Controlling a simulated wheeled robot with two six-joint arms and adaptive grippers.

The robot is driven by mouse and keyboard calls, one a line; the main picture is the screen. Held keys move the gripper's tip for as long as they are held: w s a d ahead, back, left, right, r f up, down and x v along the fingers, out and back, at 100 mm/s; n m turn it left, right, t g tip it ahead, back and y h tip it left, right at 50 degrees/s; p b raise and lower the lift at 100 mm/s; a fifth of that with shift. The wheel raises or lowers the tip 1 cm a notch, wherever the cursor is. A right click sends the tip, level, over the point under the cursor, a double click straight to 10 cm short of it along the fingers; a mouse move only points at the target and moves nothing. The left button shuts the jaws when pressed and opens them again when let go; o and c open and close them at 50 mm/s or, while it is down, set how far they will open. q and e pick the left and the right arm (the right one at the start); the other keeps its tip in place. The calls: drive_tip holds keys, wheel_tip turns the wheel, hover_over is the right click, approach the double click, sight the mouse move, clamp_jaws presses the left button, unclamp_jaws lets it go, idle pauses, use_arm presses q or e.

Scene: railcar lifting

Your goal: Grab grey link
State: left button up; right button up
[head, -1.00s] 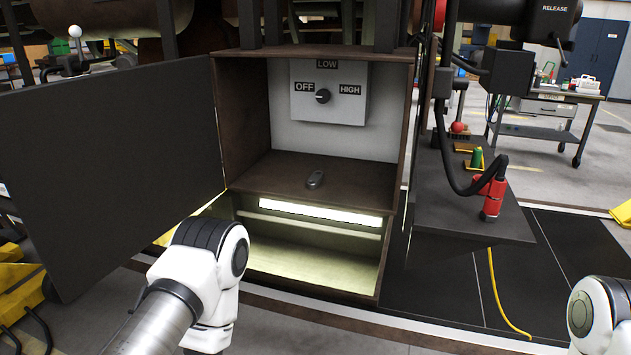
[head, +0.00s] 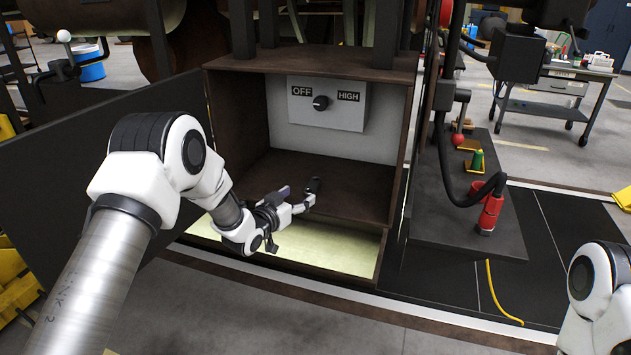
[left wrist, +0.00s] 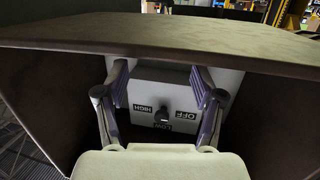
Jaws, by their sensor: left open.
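My left gripper (head: 299,195) reaches into that compartment from the front left. In the left wrist view my left gripper (left wrist: 160,75) is open, with purple pads spread apart and nothing visibly held. I cannot make out the link in that view. My right gripper is out of the picture; only part of the right arm shows at the lower right.
A control box (head: 328,104) with an OFF/HIGH dial is on the cabinet's back wall. The dark cabinet door (head: 60,160) stands open at left. The compartment's side walls and top (head: 310,62) bound the space. A red cylinder (head: 490,208) stands on a dark ledge at right.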

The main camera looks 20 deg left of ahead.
sight(310, 188)
use_arm(q)
drive_tip(key=shift+x, duration=0.8)
drive_tip(key=shift+w+d+r+p, duration=0.1)
drive_tip(key=shift+w+r+p, duration=0.1)
drive_tip(key=shift+p, duration=0.25)
drive_tip(key=shift+w+d+r+p, duration=0.2)
drive_tip(key=shift+w+p, duration=0.2)
drive_tip(key=shift+p, duration=0.15)
drive_tip(key=shift+w+d+r+p, duration=0.1)
drive_tip(key=shift+w+d+p, duration=0.05)
drive_tip(key=shift+w+p, duration=0.35)
drive_tip(key=shift+w+d+f, duration=0.15)
drive_tip(key=shift+w+f, duration=0.15)
drive_tip(key=shift+w, duration=0.25)
drive_tip(key=shift+w+d+f, duration=0.1)
drive_tip(key=shift+w+f, duration=0.25)
drive_tip(key=shift+w, duration=0.2)
drive_tip(key=shift+w+f, duration=0.15)
drive_tip(key=shift+w, duration=0.05)
drive_tip(key=shift+s, duration=0.25)
drive_tip(key=c, duration=0.8)
clamp_jaws()
